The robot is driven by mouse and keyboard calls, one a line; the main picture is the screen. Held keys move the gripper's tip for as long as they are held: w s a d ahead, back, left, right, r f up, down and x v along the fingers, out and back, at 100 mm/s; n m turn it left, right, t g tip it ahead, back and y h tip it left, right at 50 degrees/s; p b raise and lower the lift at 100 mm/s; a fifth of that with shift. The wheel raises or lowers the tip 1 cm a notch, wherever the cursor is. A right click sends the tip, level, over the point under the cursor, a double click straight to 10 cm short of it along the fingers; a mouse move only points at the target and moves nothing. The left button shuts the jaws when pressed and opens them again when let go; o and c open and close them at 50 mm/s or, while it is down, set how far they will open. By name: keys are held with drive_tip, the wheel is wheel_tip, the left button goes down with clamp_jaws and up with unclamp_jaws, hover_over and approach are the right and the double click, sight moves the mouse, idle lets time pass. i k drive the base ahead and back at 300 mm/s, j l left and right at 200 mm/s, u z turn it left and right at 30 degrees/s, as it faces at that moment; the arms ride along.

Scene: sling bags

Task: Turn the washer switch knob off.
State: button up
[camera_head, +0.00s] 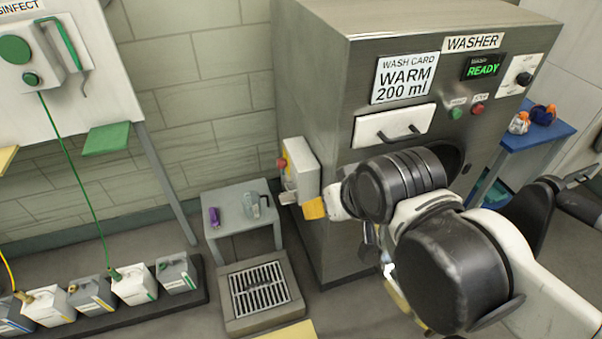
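The washer (325,70) is a large grey metal cabinet with a "WASHER" label. At the right end of its front panel is a black round knob (524,78) on a white plate; its pointer setting is too small to read. The display (483,67) reads "READY" in green. A box (300,168) with a red knob (282,163) is on the washer's left side. My arm crosses the lower right, in front of the washer. My gripper is mostly hidden behind the arm links, so its fingers are not clear. An orange-and-white piece (315,208) shows by the side box.
A white drawer front (394,126) and two small buttons are on the washer. Several jugs line the lower left. A blue table (550,130) stands at the right.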

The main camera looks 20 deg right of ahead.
sight(281, 162)
drive_tip(key=i+j+z, duration=0.2)
drive_tip(key=j+z, duration=0.2)
drive_tip(key=i+j+z, duration=0.1)
drive_tip(key=j+z, duration=0.25)
drive_tip(key=i+j+z, duration=0.1)
drive_tip(key=j+z, duration=0.3)
